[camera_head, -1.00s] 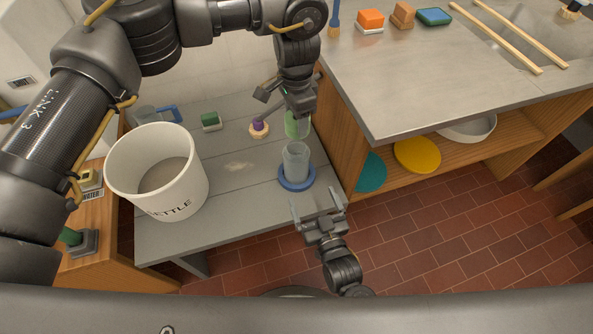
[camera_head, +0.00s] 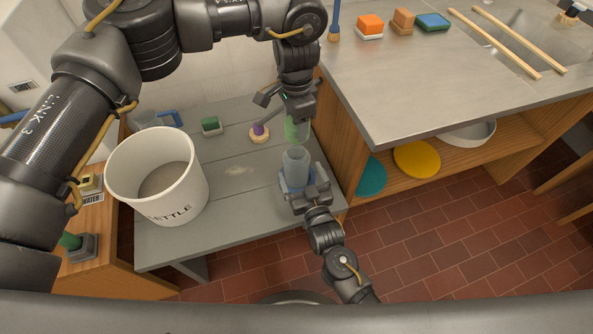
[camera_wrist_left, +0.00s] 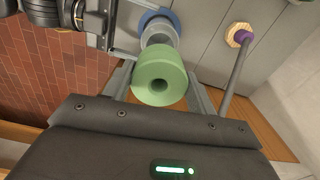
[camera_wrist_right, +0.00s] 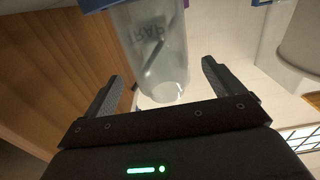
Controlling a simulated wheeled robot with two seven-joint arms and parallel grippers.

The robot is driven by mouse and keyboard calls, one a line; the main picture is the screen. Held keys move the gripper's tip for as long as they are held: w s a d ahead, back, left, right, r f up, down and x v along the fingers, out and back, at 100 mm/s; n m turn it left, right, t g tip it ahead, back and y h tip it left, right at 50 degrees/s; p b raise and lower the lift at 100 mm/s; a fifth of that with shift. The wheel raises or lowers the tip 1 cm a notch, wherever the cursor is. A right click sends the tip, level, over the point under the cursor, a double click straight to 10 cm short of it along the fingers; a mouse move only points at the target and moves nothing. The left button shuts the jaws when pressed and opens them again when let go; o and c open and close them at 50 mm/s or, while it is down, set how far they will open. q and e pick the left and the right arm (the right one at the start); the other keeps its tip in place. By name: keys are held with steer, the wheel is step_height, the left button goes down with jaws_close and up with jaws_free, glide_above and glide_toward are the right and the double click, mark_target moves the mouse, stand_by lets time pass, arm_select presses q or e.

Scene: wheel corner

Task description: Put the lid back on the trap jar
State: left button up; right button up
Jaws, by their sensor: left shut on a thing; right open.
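The trap jar (camera_head: 296,164) is a clear, upright cylinder standing on a blue round base on the grey bench. Its TRAP lettering shows in the right wrist view (camera_wrist_right: 155,45). The green lid (camera_head: 293,129) is in my left gripper (camera_head: 298,118), which is shut on it above and slightly behind the jar. In the left wrist view the lid (camera_wrist_left: 160,75) is a thick disc with a central hole, partly covering the jar (camera_wrist_left: 159,34). My right gripper (camera_head: 306,190) is open at the jar's near side, its fingers on either side of the jar; contact is unclear.
A large white bucket (camera_head: 184,199) stands left of the jar. The wooden cabinet (camera_head: 342,133) rises close on the right. The bench front between bucket and jar is clear.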

steer(key=shift+x, duration=0.95)
steer(key=shift+c, duration=0.4)
steer(key=c, duration=1.4)
arm_select(q)
steer(key=shift+a+f, duration=0.1)
steer(key=shift+f, duration=2.4)
steer(key=shift+s+f, duration=0.1)
steer(key=shift+f, duration=0.8)
steer(key=shift+f, duration=0.5)
